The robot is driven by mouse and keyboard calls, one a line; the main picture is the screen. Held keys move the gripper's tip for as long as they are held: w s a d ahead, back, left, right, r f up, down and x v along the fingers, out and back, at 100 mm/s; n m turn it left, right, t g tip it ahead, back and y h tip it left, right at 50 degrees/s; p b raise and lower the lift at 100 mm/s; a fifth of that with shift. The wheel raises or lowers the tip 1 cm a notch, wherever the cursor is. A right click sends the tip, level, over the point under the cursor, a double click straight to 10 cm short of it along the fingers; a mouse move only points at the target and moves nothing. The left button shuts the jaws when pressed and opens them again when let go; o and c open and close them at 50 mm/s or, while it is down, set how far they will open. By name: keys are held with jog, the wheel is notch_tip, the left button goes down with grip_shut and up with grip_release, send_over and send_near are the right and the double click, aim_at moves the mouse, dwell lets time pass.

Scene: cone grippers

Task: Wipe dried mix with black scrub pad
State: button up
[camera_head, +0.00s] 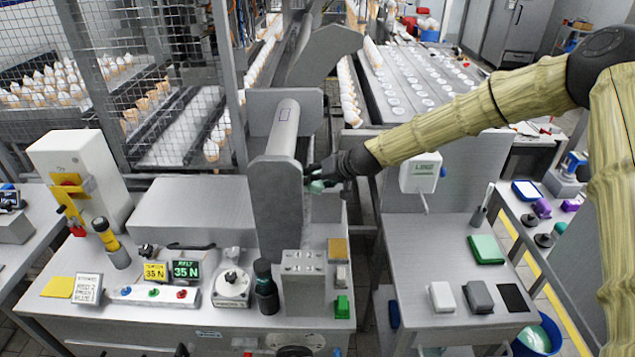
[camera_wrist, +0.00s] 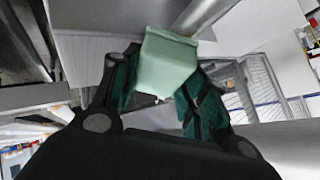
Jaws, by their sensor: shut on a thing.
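My gripper (camera_head: 318,180) is shut on a pale green block (camera_wrist: 166,64), which sits between its dark fingers in the wrist view. In the head view a bit of the same block (camera_head: 317,187) shows at the fingertips, beside the right edge of the grey upright plate (camera_head: 277,205). I cannot tell whether the block touches the plate. A flat black pad (camera_head: 512,297) lies on the right bench, away from my gripper. I cannot make out any dried mix.
The right bench (camera_head: 420,255) also holds a grey block (camera_head: 479,297), a white block (camera_head: 441,296) and a folded green cloth (camera_head: 486,249). A white box (camera_head: 421,173) stands above its back. The machine table carries a dark bottle (camera_head: 265,287), a dial and a control panel (camera_head: 153,294).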

aim_at(317, 172)
jog(key=shift+w+b, duration=0.5)
jog(key=shift+w, duration=1.25)
jog(key=shift+s+f+b, duration=0.15)
jog(key=shift+s+b, duration=0.6)
jog(key=shift+s, duration=4.65)
jog(key=d+r+p, duration=0.3)
jog(key=r, duration=0.2)
jog(key=shift+r, duration=0.3)
jog(key=shift+w, duration=0.1)
